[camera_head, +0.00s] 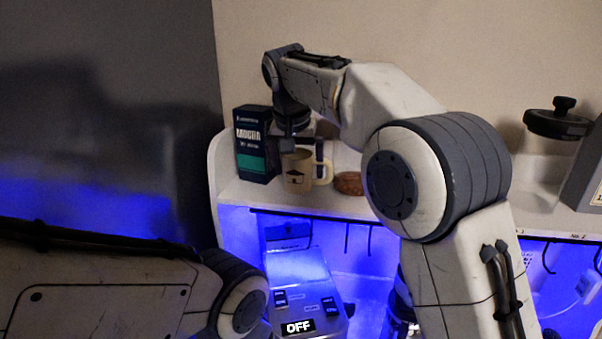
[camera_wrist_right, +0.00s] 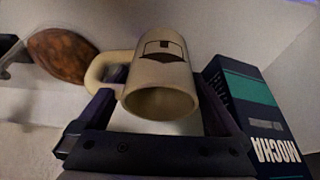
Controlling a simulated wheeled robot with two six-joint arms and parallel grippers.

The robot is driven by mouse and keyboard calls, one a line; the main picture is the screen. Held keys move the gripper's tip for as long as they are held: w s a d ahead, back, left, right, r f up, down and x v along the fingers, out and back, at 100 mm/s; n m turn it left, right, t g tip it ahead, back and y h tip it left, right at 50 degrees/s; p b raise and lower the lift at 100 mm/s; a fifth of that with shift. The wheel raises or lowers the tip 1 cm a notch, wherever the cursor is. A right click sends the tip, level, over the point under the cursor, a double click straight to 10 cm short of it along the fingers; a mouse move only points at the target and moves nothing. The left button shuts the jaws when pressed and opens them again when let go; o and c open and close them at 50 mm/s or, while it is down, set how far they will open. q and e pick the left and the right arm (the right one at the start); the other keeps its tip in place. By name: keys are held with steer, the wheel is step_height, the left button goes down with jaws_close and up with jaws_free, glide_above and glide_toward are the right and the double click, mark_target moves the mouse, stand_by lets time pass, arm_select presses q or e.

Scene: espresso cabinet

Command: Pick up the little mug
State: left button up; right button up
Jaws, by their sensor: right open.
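The little mug (camera_head: 297,172) is cream with a dark printed emblem and stands upright on the white shelf, its handle toward the right in the head view. My right gripper (camera_head: 303,148) is open at the mug's top, pointing down. In the right wrist view the mug (camera_wrist_right: 160,70) shows with its open rim toward the camera, between the two spread fingers of the right gripper (camera_wrist_right: 155,98). The handle side lies near one finger; whether either finger touches the mug, I cannot tell. My left arm shows at the lower left, but its gripper is out of view.
A dark mocha box (camera_head: 254,145) stands close left of the mug. A brown oval object (camera_head: 349,183) lies just right of it. A lidded glass jar (camera_head: 556,126) is farther right. Below the shelf are hooks and a machine (camera_head: 297,275) reading OFF.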

steer(key=c, duration=1.4)
